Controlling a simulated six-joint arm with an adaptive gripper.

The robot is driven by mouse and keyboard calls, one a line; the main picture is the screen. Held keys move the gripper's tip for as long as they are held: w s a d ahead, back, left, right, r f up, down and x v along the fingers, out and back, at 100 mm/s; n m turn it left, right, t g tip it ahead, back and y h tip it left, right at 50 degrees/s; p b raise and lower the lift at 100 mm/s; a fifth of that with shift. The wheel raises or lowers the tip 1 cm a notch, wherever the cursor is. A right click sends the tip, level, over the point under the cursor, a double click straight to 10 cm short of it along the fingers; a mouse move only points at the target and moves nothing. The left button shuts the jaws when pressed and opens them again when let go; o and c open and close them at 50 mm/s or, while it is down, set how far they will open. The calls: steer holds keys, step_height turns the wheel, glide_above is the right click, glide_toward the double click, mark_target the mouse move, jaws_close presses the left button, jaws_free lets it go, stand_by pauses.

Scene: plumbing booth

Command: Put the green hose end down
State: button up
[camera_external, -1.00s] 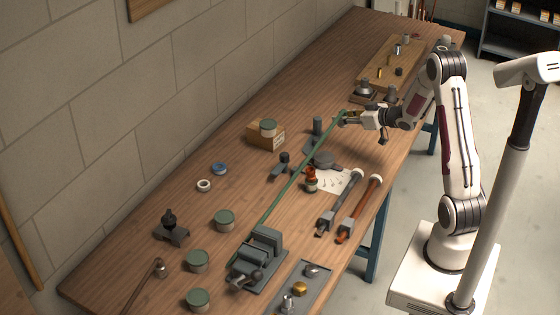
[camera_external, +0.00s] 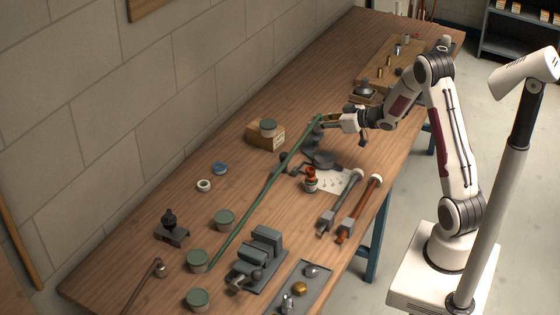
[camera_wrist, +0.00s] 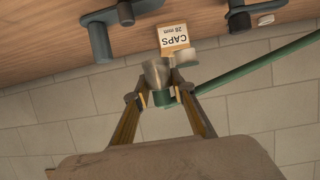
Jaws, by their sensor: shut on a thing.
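The green hose (camera_external: 268,190) stretches from my gripper (camera_external: 328,118) down and left across the workbench in the external view. Its lower part ends beside a green-lidded tin, left of the vise. My gripper is shut on the hose end and holds it above the bench, near a dark grey tool with a round base (camera_external: 320,159). In the wrist view the fingers (camera_wrist: 164,96) close around the hose end, where a grey metal piece (camera_wrist: 156,73) shows. The green hose (camera_wrist: 255,65) leaves there toward the upper right.
A cardboard caps box (camera_external: 260,139) with a tin on top stands left of my gripper. Bare wood shows along the wall side.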

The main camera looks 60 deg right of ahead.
steer(key=w+a+n+y, duration=0.1)
steer(key=w+a, duration=0.2)
steer(key=a, duration=0.2)
steer(key=w+a+n+y, duration=0.1)
steer(key=w+a, duration=0.2)
steer(key=a, duration=0.2)
steer(key=w+a+n+y, duration=0.1)
steer(key=w+a, duration=0.2)
steer(key=a, duration=0.3)
steer(key=shift+w+r+y, duration=0.1)
steer(key=shift+w+y, duration=0.05)
steer(key=shift+y, duration=0.15)
steer(key=n+g+y, duration=0.2)
steer(key=n+y, duration=0.1)
glide_above(237, 196)
steer(key=shift+f, duration=3.05)
steer(key=shift+f, duration=0.1)
steer(key=shift+f, duration=1.8)
steer(key=shift+f, duration=0.1)
steer(key=o, duration=1.1)
